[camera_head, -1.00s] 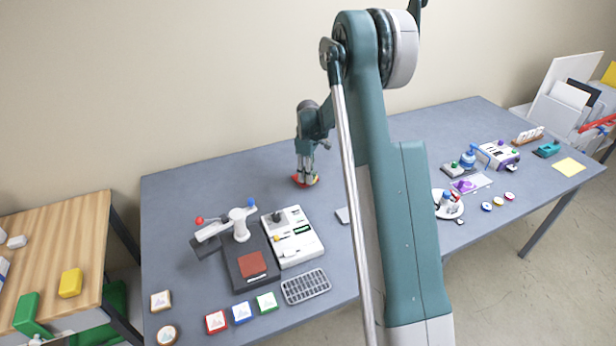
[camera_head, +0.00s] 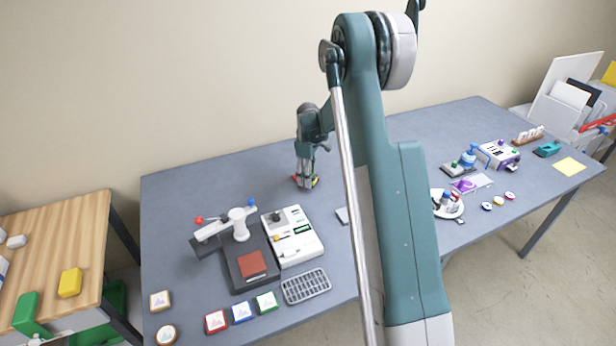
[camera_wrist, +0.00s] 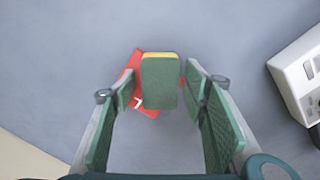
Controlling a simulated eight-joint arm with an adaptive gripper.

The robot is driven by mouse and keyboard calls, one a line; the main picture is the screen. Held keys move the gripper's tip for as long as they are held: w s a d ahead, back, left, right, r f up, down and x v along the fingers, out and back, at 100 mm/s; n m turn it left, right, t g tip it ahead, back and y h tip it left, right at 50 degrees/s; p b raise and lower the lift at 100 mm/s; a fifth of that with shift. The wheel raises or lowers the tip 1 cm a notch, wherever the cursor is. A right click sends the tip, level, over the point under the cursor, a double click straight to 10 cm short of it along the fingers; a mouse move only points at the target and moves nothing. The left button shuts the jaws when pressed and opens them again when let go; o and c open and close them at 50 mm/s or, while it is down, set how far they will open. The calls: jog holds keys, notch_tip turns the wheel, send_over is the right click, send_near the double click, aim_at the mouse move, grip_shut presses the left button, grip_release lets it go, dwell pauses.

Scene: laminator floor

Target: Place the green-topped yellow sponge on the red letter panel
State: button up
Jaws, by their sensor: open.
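The green-topped yellow sponge (camera_wrist: 161,82) shows in the wrist view between the two spread fingers of my gripper (camera_wrist: 160,91). Its green face is toward the camera, with a yellow strip along its far edge. The red letter panel (camera_wrist: 130,63) lies beneath it, turned at an angle, and shows at the sponge's left and near sides with a bit of white lettering. A gap shows on the sponge's right side; the left finger is very close to it. In the head view my gripper (camera_head: 305,181) is low over the grey table, and its fingers hide most of the sponge and panel.
A white device (camera_head: 293,236) and a black press with a red pad (camera_head: 252,264) stand in front. A grey grid tray (camera_head: 305,287) and picture tiles (camera_head: 242,312) lie near the front edge. The table behind my gripper is clear.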

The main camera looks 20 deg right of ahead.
jog(key=shift+r, duration=0.1)
notch_tip(320, 180, up, 12)
jog(key=shift+p, duration=0.4)
dwell(0.4)
jog(key=shift+r, duration=0.1)
dwell(0.4)
